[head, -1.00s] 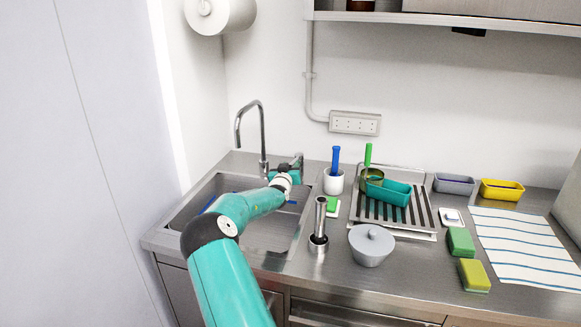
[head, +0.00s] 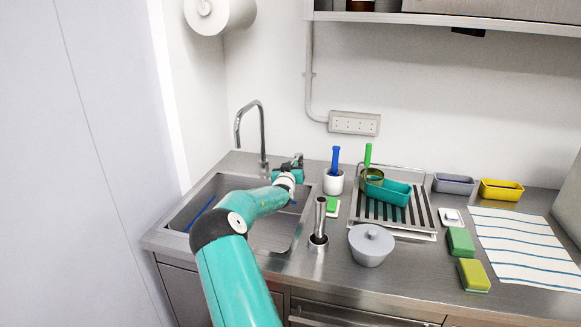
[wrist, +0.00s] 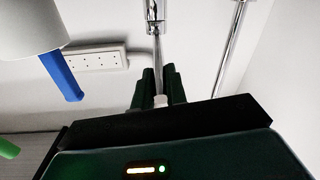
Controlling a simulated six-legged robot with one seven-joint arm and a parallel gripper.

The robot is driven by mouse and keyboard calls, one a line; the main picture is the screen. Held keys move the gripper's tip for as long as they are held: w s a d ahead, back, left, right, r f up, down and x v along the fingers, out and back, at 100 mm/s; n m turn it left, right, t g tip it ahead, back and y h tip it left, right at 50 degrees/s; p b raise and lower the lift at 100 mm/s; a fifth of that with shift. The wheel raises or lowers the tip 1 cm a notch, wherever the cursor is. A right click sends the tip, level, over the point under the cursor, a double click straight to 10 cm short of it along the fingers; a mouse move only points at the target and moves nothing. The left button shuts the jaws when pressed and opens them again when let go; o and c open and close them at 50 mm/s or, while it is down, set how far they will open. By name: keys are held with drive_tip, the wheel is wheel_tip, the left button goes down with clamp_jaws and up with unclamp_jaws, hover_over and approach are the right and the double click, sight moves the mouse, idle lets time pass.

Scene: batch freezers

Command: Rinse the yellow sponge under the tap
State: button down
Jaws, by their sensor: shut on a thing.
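The yellow sponge (head: 474,275) lies on the counter at the front right, well away from my gripper. The chrome tap (head: 262,135) stands behind the sink (head: 185,210), its spout hooked over the basin. My gripper (head: 298,165) is low behind the sink's right rear corner, right of the tap's spout. In the wrist view, my gripper's dark fingers (wrist: 158,92) close around the lower end of a slim chrome lever (wrist: 156,45). The chrome spout pipe (wrist: 232,45) shows beside it. No water stream is visible; my arm covers part of the basin.
A green sponge (head: 460,241) lies behind the yellow one, beside a striped cloth (head: 525,250). A white pot (head: 333,182) with a blue-handled tool stands close right of my gripper. A lidded grey pot (head: 371,247) and a drying rack (head: 420,222) occupy the middle counter.

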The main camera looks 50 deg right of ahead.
drive_tip(key=shift+s+d+n+t+y, duration=0.35)
drive_tip(key=shift+s+n+t, duration=0.1)
drive_tip(key=shift+s+t, duration=0.15)
drive_tip(key=shift+s+d+n+t+y, duration=0.35)
drive_tip(key=shift+s+n+t, duration=0.15)
drive_tip(key=shift+t, duration=0.1)
drive_tip(key=shift+a, duration=0.1)
drive_tip(key=c, duration=1.4)
unclamp_jaws()
drive_tip(key=shift+w, duration=0.1)
drive_tip(key=v, duration=1.4)
